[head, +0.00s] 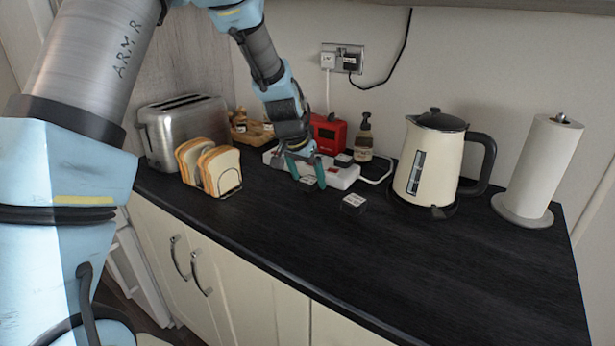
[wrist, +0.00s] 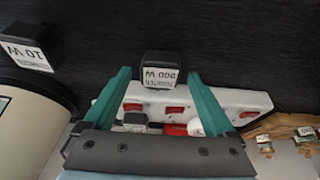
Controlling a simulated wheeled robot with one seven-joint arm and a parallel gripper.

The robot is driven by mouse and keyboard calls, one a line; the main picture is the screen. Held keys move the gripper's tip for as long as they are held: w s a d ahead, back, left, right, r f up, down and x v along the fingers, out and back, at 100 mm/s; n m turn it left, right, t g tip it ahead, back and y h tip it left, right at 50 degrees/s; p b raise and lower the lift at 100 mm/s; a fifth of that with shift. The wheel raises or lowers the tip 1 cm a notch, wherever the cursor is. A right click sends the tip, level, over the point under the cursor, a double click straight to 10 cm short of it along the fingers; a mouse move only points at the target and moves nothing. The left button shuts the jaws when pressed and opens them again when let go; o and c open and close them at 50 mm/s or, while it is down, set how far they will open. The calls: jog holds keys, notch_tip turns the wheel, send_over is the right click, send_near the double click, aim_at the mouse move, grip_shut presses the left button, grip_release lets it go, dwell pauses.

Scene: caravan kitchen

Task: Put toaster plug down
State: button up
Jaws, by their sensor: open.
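The toaster plug (wrist: 160,70), a small black block with a white label reading "TOASTER 900 W", sits between the spread fingertips in the wrist view. In the head view the plug (head: 307,182) is a small dark shape on the black worktop, in front of the white power strip (head: 343,178). My gripper (head: 306,175) is open just over it, fingers pointing down. The open gripper (wrist: 158,78) shows a gap on both sides of the plug in the wrist view. Whether the plug's underside rests fully on the worktop is hidden. The toaster (head: 184,130) stands at the back left.
Another black plug (head: 353,201), labelled "10 W" in the wrist view, lies to the right on the worktop. A bread rack (head: 212,165) stands left, a cream kettle (head: 431,165) and paper towel roll (head: 541,165) right. A red box (head: 329,132) and bottle (head: 363,140) stand behind. The front right worktop is clear.

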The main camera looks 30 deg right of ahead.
jog(key=b+v, duration=0.3)
jog(key=v, duration=0.9)
jog(key=a+f+n+y, duration=0.1)
jog(key=a+f+n, duration=0.15)
jog(key=a, duration=0.85)
jog(key=a+f+n+y, duration=0.15)
jog(key=a+n, duration=0.25)
jog(key=a, duration=0.6)
jog(key=s+a+f+n, duration=0.2)
jog(key=s+a, duration=0.2)
jog(key=a, duration=0.3)
jog(key=s+a+f+n+y, duration=0.1)
jog(key=s+a+f+n, duration=0.1)
jog(key=s+a, duration=0.2)
jog(key=a, duration=0.3)
jog(key=shift+a+g, duration=0.25)
jog(key=shift+g, duration=0.05)
